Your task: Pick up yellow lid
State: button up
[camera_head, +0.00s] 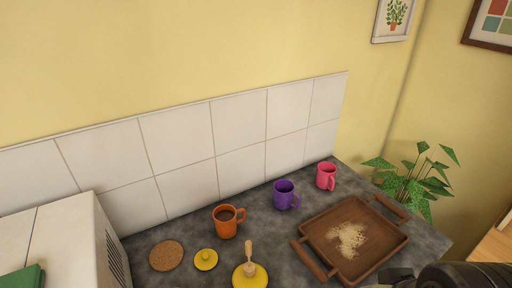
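A small round yellow lid (206,259) with a knob on top lies on the dark grey counter, near the front edge of the picture. It lies between a round cork coaster (166,256) and a yellow pot (250,277) with a wooden dipper (249,256) standing up from it. Nothing covers the lid. A dark part of my arm shows at the bottom right corner, well to the right of the lid. I cannot make out any gripper fingers in this view.
An orange mug (226,223) with dark liquid stands just behind the lid. A purple mug (285,195) and a pink mug (326,176) stand further right. A wooden tray (384,262) with crumbs lies at right. A white box-like appliance (75,240) stands at left.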

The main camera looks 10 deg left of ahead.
aim_at(206, 259)
jog(key=u, duration=1.7)
